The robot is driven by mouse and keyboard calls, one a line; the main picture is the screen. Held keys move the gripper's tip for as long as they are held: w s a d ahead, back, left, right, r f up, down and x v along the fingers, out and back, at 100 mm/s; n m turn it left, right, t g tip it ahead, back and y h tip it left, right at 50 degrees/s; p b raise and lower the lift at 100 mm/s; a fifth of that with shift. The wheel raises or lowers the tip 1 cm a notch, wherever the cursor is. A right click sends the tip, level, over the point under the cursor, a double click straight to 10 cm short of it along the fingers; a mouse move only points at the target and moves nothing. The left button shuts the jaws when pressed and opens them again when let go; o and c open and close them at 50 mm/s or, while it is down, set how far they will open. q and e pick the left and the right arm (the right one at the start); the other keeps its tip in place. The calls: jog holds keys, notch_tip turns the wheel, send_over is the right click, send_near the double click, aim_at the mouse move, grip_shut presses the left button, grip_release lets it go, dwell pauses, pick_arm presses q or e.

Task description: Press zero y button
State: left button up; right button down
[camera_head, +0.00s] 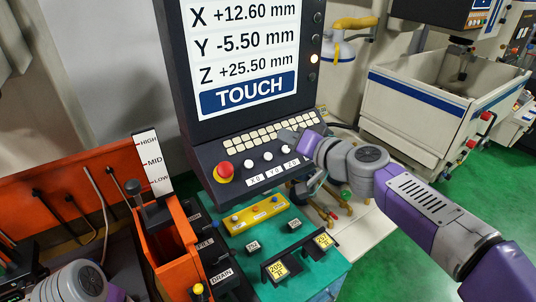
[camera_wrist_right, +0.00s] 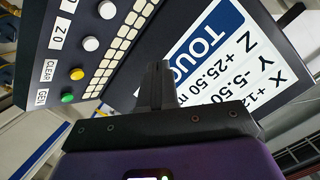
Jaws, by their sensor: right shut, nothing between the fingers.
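The control console (camera_head: 207,160) carries a row of white round buttons above labels X0, Y0 and Z0. The Y0 button (camera_head: 268,157) is the middle one, right of the X0 button (camera_head: 248,163). My right gripper (camera_head: 287,135) is shut and empty, over the keypad's right part, above and right of the Y0 button. In the wrist view, its fingers (camera_wrist_right: 155,83) point at the console, apart from the white Z0 button (camera_wrist_right: 91,43) and another white button (camera_wrist_right: 107,9) at the top edge. Contact with the console cannot be told. My left gripper is out of view.
The screen (camera_head: 243,50) reads X +12.60, Y -5.50, Z +25.50 and TOUCH. A red emergency knob (camera_head: 225,170) sits left of the buttons. Yellow (camera_wrist_right: 77,74) and green (camera_wrist_right: 67,97) buttons are beside Z0. A yellow box (camera_head: 254,214) stands on the green table below.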

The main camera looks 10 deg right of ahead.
aim_at(268, 156)
jog(key=w+f+b, duration=0.1)
jog(key=f, duration=0.1)
jog(key=w+a+f+b, duration=0.1)
jog(key=f+b, duration=0.1)
jog(key=w+f+b, duration=0.2)
jog(key=shift+a+f, duration=0.15)
jog(key=shift+f, duration=0.1)
jog(key=shift+w+a+f+b, duration=0.15)
jog(key=shift+w+f+b, duration=0.05)
jog(key=shift+f+b, duration=0.25)
jog(key=shift+w, duration=0.1)
jog(key=shift+f, duration=0.1)
dwell(1.4)
jog(key=shift+w+a+f+b, duration=0.1)
jog(key=shift+w+f+b, duration=0.15)
jog(key=shift+b, duration=0.25)
jog(key=shift+w+f+b, duration=0.2)
jog(key=shift+f+b, duration=0.2)
dwell(0.4)
jog(key=shift+s+r, duration=0.1)
jog(key=shift+r, duration=0.05)
dwell(0.3)
jog(key=shift+s+r+p, duration=0.35)
jog(key=shift+r+p, duration=0.15)
jog(key=shift+r, duration=0.05)
